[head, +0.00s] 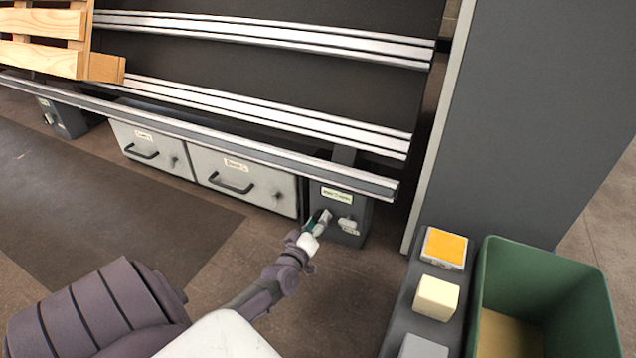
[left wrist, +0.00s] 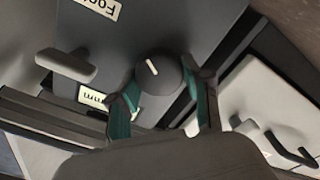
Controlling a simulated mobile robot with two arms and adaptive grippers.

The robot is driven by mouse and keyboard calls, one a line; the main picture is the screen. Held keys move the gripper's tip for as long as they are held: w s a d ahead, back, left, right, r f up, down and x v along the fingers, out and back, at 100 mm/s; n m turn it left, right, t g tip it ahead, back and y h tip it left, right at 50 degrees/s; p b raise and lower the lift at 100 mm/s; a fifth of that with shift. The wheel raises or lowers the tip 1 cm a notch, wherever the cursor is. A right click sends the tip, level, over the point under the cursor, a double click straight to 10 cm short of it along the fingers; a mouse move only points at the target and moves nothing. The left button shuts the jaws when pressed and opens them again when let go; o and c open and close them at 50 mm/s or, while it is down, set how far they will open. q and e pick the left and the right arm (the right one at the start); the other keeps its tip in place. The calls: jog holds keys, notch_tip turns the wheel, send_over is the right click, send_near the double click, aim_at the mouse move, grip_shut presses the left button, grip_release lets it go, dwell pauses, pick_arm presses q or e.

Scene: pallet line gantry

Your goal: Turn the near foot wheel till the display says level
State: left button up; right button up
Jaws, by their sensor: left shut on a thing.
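The near foot wheel is a dark round knob (left wrist: 157,76) with a white pointer mark, on the front of a grey foot housing (head: 357,211). My left gripper (head: 320,222) reaches the housing front in the head view. In the left wrist view, its green-padded fingers (left wrist: 163,97) are shut on the knob from both sides. A pale display strip (left wrist: 93,97) ending in "mm" sits beside the knob, partly behind a finger; its number cannot be read. In the head view the display (head: 350,232) is too small to read. My right gripper is not in view.
A light grey lever (head: 346,224) is on the housing, close to my left gripper; it also shows in the left wrist view (left wrist: 67,67). Grey drawers (head: 245,183) stand to its left. A green bin (head: 545,270) and button box (head: 404,312) are at right.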

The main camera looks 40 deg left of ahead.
aim_at(325, 187)
pick_arm(q)
jog(key=shift+d+m+p, duration=0.15)
jog(key=shift+m+p, duration=3.6)
jog(key=shift+m, duration=3.75)
jog(key=o, duration=1.2)
jog(key=shift+c, duration=0.2)
notch_tip(325, 187, up, 10)
